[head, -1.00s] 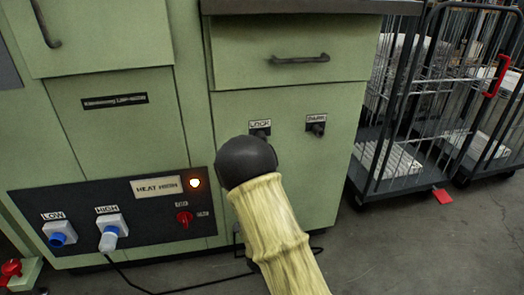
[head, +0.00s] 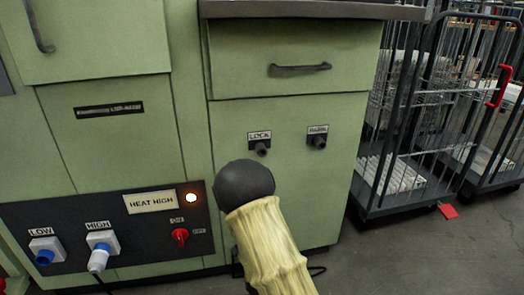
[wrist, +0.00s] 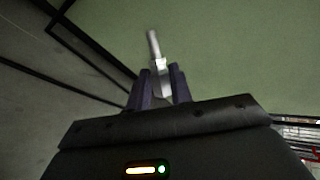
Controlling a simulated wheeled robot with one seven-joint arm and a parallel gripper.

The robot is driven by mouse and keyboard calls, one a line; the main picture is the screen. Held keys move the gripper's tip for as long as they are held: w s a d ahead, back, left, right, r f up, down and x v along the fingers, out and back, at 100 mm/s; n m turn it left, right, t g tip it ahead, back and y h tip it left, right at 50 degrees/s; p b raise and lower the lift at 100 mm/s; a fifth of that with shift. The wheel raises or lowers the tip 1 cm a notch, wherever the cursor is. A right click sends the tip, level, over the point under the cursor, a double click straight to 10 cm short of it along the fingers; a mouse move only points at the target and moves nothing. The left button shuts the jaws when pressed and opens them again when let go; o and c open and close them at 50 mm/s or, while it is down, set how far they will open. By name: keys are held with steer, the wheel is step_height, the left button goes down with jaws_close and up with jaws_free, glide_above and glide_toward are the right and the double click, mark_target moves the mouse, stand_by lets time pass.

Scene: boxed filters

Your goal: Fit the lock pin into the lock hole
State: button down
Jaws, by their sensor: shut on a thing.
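The lock hole (head: 261,149) is a dark round socket under a LOCK label on the green cabinet front. In the wrist view my gripper (wrist: 160,82) is shut on the lock pin (wrist: 154,46), a pale metal rod that sticks out past the fingertips and tilts slightly left. The green panel fills the view behind the pin. The pin and the lock hole appear apart. In the head view my arm, in a yellowish sleeve with a dark round end, stands below the lock hole and hides my gripper and the pin.
A similar dark socket (head: 318,141) under a PARK label sits right of the lock hole. A drawer handle (head: 300,68) juts out above. A control panel (head: 150,232) with LOW and HIGH sockets is at lower left. Wire cage trolleys (head: 410,130) stand at right.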

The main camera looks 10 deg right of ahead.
step_height(320, 180, up, 22)
steer(key=w+n+y+p, duration=0.2)
steer(key=n+y+p, duration=0.1)
steer(key=p, duration=2.9)
steer(key=shift+w+n+t+y, duration=0.2)
steer(key=shift+n+t+y, duration=0.1)
steer(key=shift+t, duration=0.1)
steer(key=shift+f, duration=0.15)
